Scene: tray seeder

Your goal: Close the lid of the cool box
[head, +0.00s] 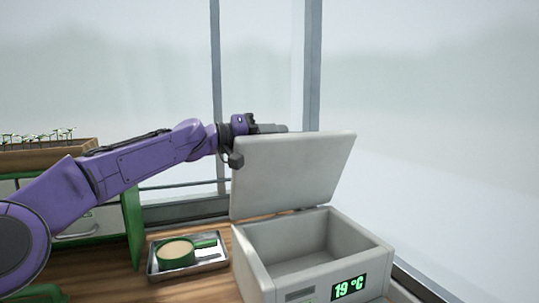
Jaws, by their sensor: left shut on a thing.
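The cool box (254,265) is a light grey box with a green display reading 19 °C, standing on the wooden bench. Its inside looks empty where I can see it. Its lid (293,174) stands raised at the back of the box, nearly upright. My left gripper (265,129) is at the lid's top left edge, shut on the lid; its fingers reach behind the edge and are partly hidden. My right gripper is not in view.
A metal tray (218,264) holding a green pot (176,253) of tan material stands left of the box. A wooden planter (40,157) of seedlings stands at the far left on a green-framed unit. Window posts (313,60) rise behind the bench.

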